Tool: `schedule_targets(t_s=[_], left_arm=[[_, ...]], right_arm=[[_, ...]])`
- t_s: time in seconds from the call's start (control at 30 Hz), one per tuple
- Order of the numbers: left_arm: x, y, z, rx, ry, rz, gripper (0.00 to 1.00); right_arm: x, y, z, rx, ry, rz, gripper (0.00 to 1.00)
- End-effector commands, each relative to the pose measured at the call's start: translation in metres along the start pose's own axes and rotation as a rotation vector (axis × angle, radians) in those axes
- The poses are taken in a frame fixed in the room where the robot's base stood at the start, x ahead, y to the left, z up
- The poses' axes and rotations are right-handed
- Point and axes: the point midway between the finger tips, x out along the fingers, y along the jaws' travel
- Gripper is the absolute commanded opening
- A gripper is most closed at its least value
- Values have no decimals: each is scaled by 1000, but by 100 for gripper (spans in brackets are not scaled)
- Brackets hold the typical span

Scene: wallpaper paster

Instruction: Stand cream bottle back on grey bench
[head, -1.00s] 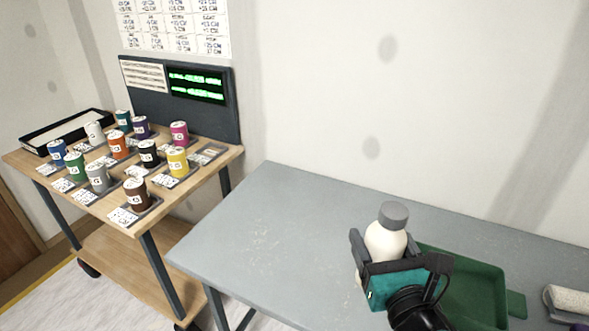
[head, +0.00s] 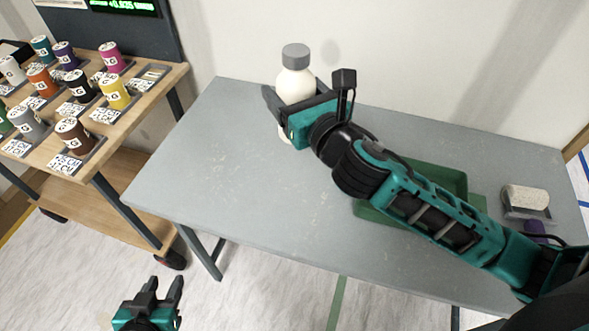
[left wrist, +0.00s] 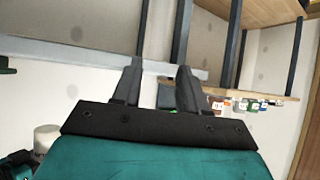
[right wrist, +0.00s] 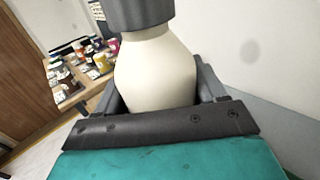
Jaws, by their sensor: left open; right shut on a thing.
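The cream bottle (head: 294,84) with a grey cap is upright in my right gripper (head: 292,108), over the back left part of the grey bench (head: 230,165). The right gripper is shut around its body; in the right wrist view the bottle (right wrist: 155,75) fills the space between the fingers. The bottle's base shows just below the gripper; I cannot tell whether it touches the bench. My left gripper (head: 160,290) is open and empty, low in front of the bench. The left wrist view shows its two fingers (left wrist: 155,85) apart with nothing between them.
A green tray (head: 440,175) lies on the bench, partly behind my right arm. A roller (head: 525,198) rests at the bench's right end. A wooden cart (head: 140,88) with several coloured cans stands to the left. The bench's left and front middle are clear.

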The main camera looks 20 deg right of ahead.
Motion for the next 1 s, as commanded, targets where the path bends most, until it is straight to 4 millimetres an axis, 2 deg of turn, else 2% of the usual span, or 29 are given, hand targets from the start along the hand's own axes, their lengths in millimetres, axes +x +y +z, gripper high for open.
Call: schedule_targets(t_s=[0.03,0.1,0.4,0.53,0.77,0.9,1.0], left_arm=[[4,0,9,0,-4,1,43],[8,1,18,-1,-7,1,43],[27,2,51,-2,-14,2,43],[32,3,58,-2,-17,2,43],[35,6,60,-6,-19,10,43],[44,11,64,-9,-11,20,43],[47,14,58,-11,-3,29,43]], right_arm=[[0,0,-19,3,6,-2,14],[0,1,-40,4,5,-2,14],[3,1,-116,4,1,-2,14],[3,1,-133,2,-1,-2,14],[4,1,-147,1,-2,-1,14],[4,2,-171,3,0,-2,14],[5,2,-181,2,-1,-1,14]])
